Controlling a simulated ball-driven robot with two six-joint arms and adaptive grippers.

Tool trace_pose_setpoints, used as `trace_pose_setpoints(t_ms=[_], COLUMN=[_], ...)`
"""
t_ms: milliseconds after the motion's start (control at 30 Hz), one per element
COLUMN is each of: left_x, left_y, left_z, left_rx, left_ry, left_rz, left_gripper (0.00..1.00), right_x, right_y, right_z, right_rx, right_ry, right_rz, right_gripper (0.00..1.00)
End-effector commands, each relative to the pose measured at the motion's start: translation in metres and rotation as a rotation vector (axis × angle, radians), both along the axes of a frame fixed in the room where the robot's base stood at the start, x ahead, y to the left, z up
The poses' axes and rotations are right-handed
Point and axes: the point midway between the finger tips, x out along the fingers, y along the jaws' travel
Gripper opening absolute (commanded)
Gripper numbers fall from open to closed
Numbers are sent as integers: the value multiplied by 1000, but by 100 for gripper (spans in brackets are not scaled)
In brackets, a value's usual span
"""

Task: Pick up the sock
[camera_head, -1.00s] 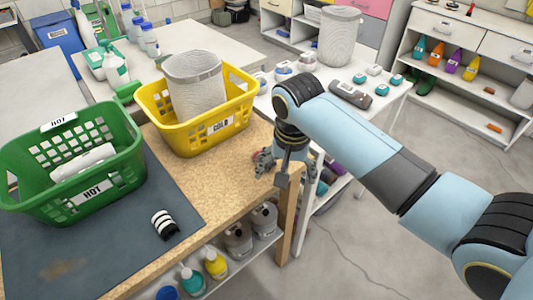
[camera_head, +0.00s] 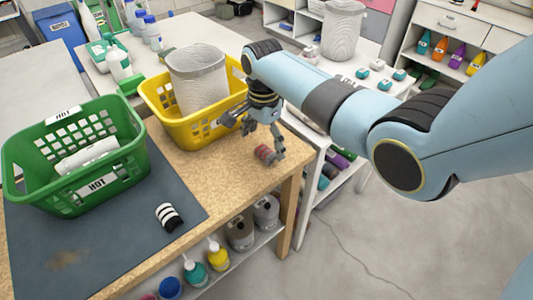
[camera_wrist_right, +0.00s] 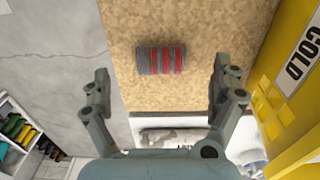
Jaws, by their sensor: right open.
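A grey and red striped sock roll (camera_head: 265,154) lies on the bare wooden table top near its right corner. In the right wrist view the sock (camera_wrist_right: 161,60) lies ahead of the fingertips, between their lines. My right gripper (camera_head: 263,150) is open and empty above it; its fingers also show wide apart in the right wrist view (camera_wrist_right: 160,82). A second sock roll, black and white striped (camera_head: 169,217), lies on the dark mat. My left gripper is not in view.
A yellow basket marked COLD (camera_head: 190,131) with a grey mesh bin (camera_head: 197,80) stands just left of my right gripper. A green basket marked HOT (camera_head: 75,190), holding white cloth, stands on the dark mat (camera_head: 110,235). The table's right edge is close to the sock.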

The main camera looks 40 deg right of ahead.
Motion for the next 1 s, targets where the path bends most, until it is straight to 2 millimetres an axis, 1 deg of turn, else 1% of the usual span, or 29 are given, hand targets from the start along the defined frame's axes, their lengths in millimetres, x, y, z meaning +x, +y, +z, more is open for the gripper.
trace_pose_setpoints(t_ms=[100, 233, 333, 500, 533, 900, 1000], left_x=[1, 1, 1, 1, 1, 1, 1], left_y=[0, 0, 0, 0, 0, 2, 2], left_z=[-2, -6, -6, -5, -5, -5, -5], left_rx=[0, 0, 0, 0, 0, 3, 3], left_ry=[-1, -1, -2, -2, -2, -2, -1], left_rz=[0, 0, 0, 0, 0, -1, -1], left_gripper=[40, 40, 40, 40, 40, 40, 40], right_x=[1, 1, 1, 1, 1, 1, 1], right_y=[3, 3, 3, 3, 3, 3, 3], right_z=[-20, -37, -41, -41, -41, -41, -41], right_rx=[1, 0, 0, 0, 0, 0, 0], right_ry=[4, 2, 1, 0, 0, 0, 0], right_rz=[1, 1, 2, 2, 2, 2, 2], right_gripper=[94, 94, 94, 94, 93, 45, 43])
